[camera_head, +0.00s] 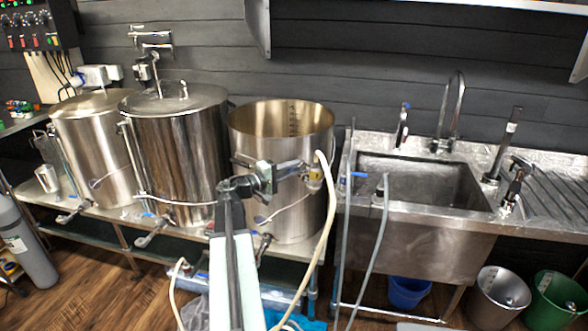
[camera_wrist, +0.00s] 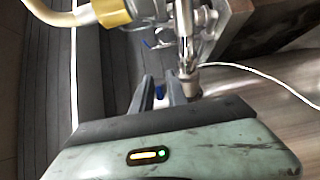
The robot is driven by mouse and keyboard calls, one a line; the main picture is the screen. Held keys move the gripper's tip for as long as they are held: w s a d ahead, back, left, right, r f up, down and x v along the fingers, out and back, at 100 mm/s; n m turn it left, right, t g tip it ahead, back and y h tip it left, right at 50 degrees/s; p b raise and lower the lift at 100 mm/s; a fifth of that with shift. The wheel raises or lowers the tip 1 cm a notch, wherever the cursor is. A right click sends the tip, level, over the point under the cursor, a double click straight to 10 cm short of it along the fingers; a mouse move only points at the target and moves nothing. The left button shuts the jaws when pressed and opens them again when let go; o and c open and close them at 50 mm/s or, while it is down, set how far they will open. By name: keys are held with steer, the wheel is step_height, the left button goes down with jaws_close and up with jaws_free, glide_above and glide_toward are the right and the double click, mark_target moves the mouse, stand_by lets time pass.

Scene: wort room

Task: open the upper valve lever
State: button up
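The upper valve (camera_head: 264,176) is a metal fitting on the front of the open steel kettle (camera_head: 290,225). A brass fitting (camera_head: 315,174) with a pale hose is at its right end. In the wrist view the valve's metal body (camera_wrist: 150,10) and brass fitting (camera_wrist: 112,12) are at the top. My gripper (camera_head: 238,186) is at the valve's left end in the head view. In the wrist view my gripper (camera_wrist: 161,88) has its two dark fingers apart.
Two lidded kettles (camera_head: 172,150) (camera_head: 97,150) stand to the left on the same bench. A lower valve (camera_head: 264,246) is below the upper one. A steel sink (camera_head: 420,185) is to the right. Hoses (camera_head: 329,215) hang close to my arm's right. A white cable (camera_wrist: 245,72) crosses the wrist view.

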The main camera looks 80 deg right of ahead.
steer(key=v, duration=0.7)
steer(key=shift+w+a, duration=0.2)
steer(key=shift+m+g+y, duration=0.7)
steer(key=shift+g+y, duration=0.1)
steer(key=x, duration=0.5)
steer(key=w+d+x, duration=0.1)
steer(key=x, duration=0.1)
steer(key=shift+s+d, duration=0.1)
steer(key=shift+d, duration=0.15)
steer(key=shift+c, duration=0.4)
jaws_close()
